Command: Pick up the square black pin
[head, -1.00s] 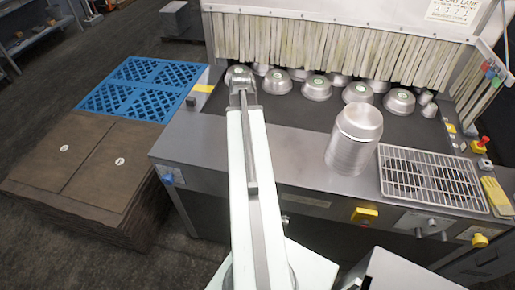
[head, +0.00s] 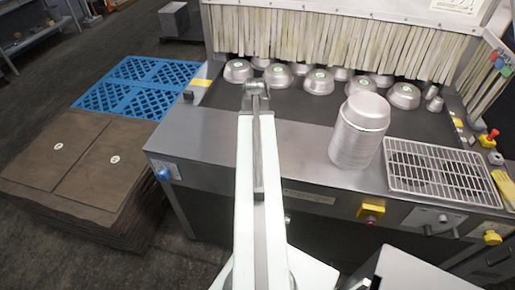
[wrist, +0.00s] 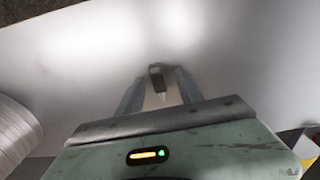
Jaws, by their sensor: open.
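In the wrist view, a small dark square-topped piece, which looks like the black pin (wrist: 156,74), stands on the bare steel deck. My gripper (wrist: 157,88) is open, with one grey finger on each side of the pin. I cannot tell whether either finger touches it.
A stack of round metal pans (head: 357,138) stands on the deck to the right, beside a wire rack (head: 440,176). Several upturned pans (head: 318,82) sit on the dark belt behind. A small black block (head: 188,96) is at the deck's left edge. Brown stacked sheets (head: 70,165) lie left.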

